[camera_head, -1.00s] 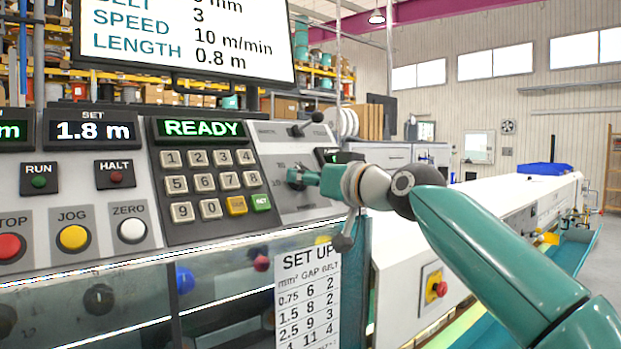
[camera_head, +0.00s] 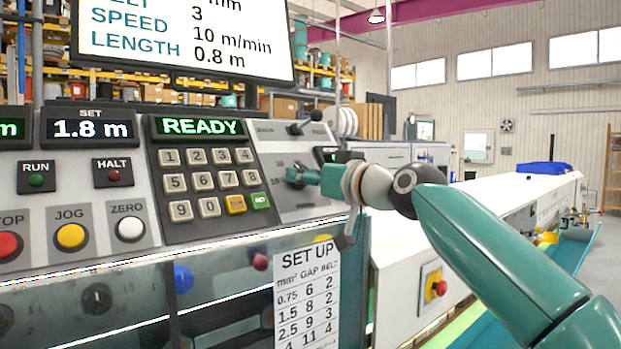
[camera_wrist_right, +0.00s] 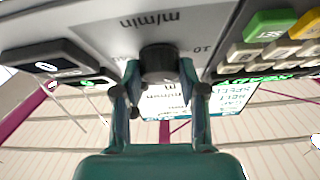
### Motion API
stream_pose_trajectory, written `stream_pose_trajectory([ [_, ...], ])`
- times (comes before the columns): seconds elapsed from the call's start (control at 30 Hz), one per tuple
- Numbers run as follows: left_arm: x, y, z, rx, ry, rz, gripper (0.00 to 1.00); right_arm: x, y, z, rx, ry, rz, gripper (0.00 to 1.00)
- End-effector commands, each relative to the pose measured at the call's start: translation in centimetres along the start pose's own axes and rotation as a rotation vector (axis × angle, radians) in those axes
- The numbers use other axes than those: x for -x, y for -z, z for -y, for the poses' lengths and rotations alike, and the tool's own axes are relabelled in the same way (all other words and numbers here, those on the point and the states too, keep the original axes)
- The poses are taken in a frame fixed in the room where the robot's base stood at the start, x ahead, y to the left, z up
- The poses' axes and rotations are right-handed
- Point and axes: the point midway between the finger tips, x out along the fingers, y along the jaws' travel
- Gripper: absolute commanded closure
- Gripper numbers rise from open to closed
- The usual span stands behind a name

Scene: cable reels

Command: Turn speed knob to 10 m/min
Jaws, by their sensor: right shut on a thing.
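The speed knob (camera_head: 294,175) is a dark round knob on the grey panel right of the keypad. My right gripper (camera_head: 312,176) comes in from the right and is shut on it. In the right wrist view the dark knob (camera_wrist_right: 158,62) sits between the two teal fingers of my right gripper (camera_wrist_right: 159,76). A "10" and "m/min" are printed on the panel near the knob there. The knob's pointer is hidden or too small to read. The screen (camera_head: 185,35) shows SPEED 10 m/min and LENGTH 0.8 m. My left gripper is not in view.
The keypad (camera_head: 208,184) under a READY display (camera_head: 198,128) is just left of the knob. A dark lever (camera_head: 306,124) stands above it. A SET UP sheet (camera_head: 308,295) hangs below. A red and yellow switch (camera_head: 436,286) is on the white machine at right.

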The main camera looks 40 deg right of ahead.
Motion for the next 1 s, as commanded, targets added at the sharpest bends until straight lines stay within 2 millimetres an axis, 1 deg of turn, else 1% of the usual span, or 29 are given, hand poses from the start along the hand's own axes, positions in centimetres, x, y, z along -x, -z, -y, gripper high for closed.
stream_pose_trajectory([
  [0.27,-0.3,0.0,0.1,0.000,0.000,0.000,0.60,-0.1,-0.2,-0.2,0.085,0.061,0.009,0.93],
  [0.47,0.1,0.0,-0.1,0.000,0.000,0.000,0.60,-0.2,0.0,-0.5,0.219,0.156,0.016,0.93],
  [0.67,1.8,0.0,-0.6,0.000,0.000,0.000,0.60,-0.3,0.4,-0.7,0.373,0.266,0.024,0.93],
  [1.0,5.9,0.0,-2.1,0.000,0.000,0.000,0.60,-0.4,0.9,-0.8,0.623,0.445,0.035,0.93],
])
